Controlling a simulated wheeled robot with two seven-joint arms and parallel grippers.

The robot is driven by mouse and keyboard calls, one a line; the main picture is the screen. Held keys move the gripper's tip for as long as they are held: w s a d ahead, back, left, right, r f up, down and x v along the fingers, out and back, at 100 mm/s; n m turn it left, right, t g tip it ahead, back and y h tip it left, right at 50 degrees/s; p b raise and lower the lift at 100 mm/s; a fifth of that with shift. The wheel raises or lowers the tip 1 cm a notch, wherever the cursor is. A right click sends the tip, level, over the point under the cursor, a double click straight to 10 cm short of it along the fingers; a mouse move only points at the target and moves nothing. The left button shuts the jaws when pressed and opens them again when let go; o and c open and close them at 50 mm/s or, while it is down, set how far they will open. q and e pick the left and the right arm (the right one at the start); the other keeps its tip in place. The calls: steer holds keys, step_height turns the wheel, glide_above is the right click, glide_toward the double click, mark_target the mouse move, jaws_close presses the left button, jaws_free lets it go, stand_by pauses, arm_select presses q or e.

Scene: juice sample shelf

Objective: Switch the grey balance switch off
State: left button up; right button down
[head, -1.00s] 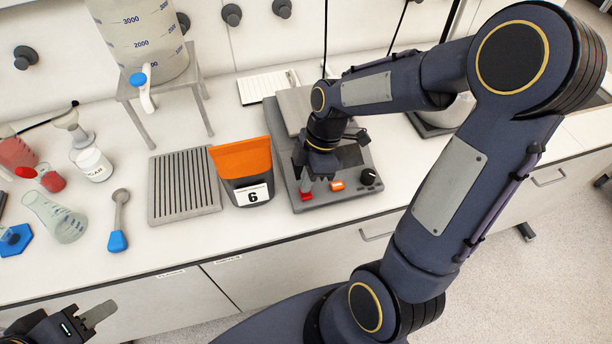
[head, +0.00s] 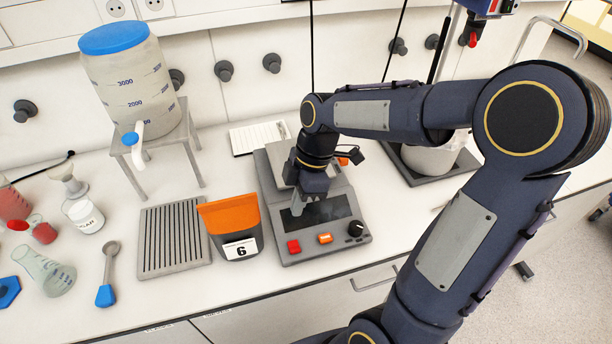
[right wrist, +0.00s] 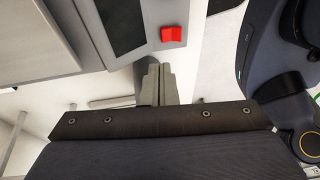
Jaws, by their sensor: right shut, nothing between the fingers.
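The grey balance (head: 271,205) stands on the bench, with a weighing plate and a dark display. Its front panel carries a red rocker switch (head: 293,246) at the left, an orange switch (head: 325,238) in the middle and a black knob (head: 356,229) at the right. My right gripper (head: 298,208) is shut and empty above the display, behind the red switch and apart from it. In the right wrist view the shut fingers (right wrist: 156,84) show below the red switch (right wrist: 172,34). I cannot tell the switch's on or off position. My left gripper is not in view.
An orange-topped bin (head: 232,228) marked 6 and a ribbed grey rack (head: 150,268) stand left of the balance. A large tank (head: 130,85) stands on a stand behind. A white pot (head: 437,155) is to the right. Glassware fills the far left.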

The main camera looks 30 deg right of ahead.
steer(key=v, duration=0.2)
steer(key=w+v, duration=0.1)
steer(key=v, duration=0.2)
steer(key=shift+r, duration=0.2)
steer(key=shift+w, duration=0.1)
steer(key=s+a+m+t, duration=0.1)
steer(key=s+m+t, duration=0.2)
steer(key=s+m, duration=0.4)
steer(key=s+a+f+m+t, duration=0.1)
steer(key=s+a+m+t, duration=0.1)
steer(key=s+m, duration=0.6)
steer(key=shift+f+m+t, duration=0.2)
steer(key=shift+m+t, duration=0.3)
steer(key=shift+m, duration=0.5)
